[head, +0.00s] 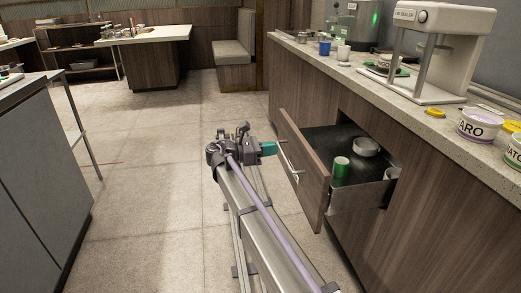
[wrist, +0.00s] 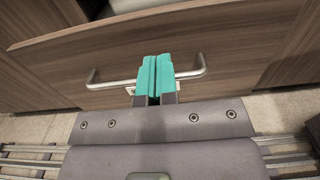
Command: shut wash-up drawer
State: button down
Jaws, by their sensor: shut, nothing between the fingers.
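The wash-up drawer (head: 306,182) is a wood-fronted drawer in the counter on the right, standing open. Inside it, on a dark floor, are a green cylinder (head: 341,167), a round grey dish (head: 366,146) and a partly hidden pale item at the right side. My gripper (head: 270,148) has teal fingers and is shut and empty, close in front of the drawer front. In the wrist view the fingertips (wrist: 156,62) overlap the middle of the metal bar handle (wrist: 110,84); I cannot tell whether they touch it. A label behind the fingers is mostly hidden.
The counter (head: 400,101) above the drawer holds a lid-sealing machine (head: 442,50), cups and labelled tubs (head: 480,123). A grey cabinet (head: 45,175) stands at left. The tiled floor (head: 150,200) between is clear.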

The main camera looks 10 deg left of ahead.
aim_at(300, 145)
jog(key=x, duration=0.7)
jog(key=shift+w+d, duration=0.15)
jog(key=shift+d, duration=0.15)
jog(key=shift+d, duration=0.1)
